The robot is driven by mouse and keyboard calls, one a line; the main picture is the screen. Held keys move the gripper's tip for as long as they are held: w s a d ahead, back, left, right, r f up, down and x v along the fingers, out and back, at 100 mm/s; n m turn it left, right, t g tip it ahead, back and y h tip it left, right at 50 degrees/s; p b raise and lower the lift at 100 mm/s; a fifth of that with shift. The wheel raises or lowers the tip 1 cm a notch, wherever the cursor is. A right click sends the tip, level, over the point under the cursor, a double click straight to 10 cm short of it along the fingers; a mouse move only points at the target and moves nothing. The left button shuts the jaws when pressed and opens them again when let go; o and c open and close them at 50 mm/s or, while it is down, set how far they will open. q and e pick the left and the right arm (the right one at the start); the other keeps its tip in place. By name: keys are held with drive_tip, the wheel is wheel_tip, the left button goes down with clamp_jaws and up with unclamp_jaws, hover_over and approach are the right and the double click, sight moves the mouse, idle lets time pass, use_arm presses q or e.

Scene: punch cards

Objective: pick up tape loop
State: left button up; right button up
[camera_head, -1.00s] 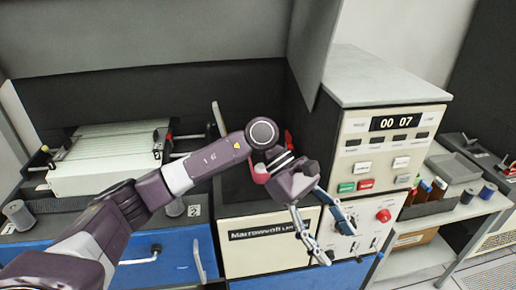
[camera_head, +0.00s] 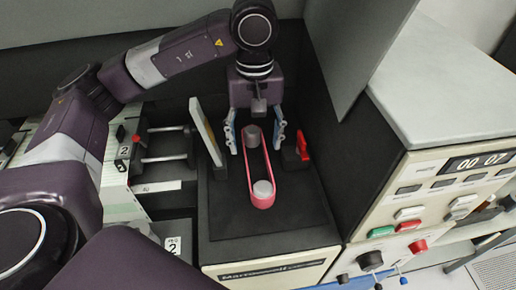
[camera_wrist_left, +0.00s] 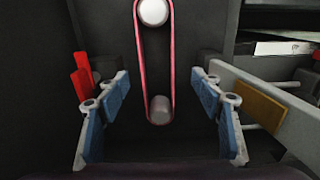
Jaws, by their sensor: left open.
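The tape loop (camera_head: 262,205) is a narrow pink band stretched around two grey rollers on a black panel. It also shows in the left wrist view (camera_wrist_left: 138,62), running from a roller at the top to one near the middle. My left gripper (camera_head: 256,146) is open and points down at the far roller, with one blue-padded finger on each side of the loop. In the left wrist view its fingers (camera_wrist_left: 161,88) stand wide apart, with the near-middle roller between and a gap on both sides. My right gripper is not in view.
A red lever (camera_head: 303,146) stands on the panel right of the loop. A pale upright plate (camera_head: 205,131) stands left of it. A control cabinet (camera_head: 445,200) with buttons is at right, and a grey partition rises behind. The black panel around the near roller is clear.

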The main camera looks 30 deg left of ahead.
sight(257, 168)
use_arm(q)
wheel_tip(257, 168, down, 3)
drive_tip(key=shift+s+r+p, duration=0.15)
drive_tip(key=shift+r+p, duration=0.05)
drive_tip(key=shift+p, duration=0.45)
drive_tip(key=shift+w+a+f+p, duration=0.1)
drive_tip(key=shift+w+f+p, duration=0.15)
drive_tip(key=shift+f+p, duration=0.3)
drive_tip(key=shift+w+f+p, duration=0.25)
drive_tip(key=shift+f+p, duration=0.05)
drive_tip(key=shift+f, duration=0.3)
wheel_tip(257, 168, down, 2)
drive_tip(key=shift+w+f, duration=0.1)
drive_tip(key=shift+f, duration=0.1)
drive_tip(key=c, duration=1)
drive_tip(key=shift+c, duration=0.3)
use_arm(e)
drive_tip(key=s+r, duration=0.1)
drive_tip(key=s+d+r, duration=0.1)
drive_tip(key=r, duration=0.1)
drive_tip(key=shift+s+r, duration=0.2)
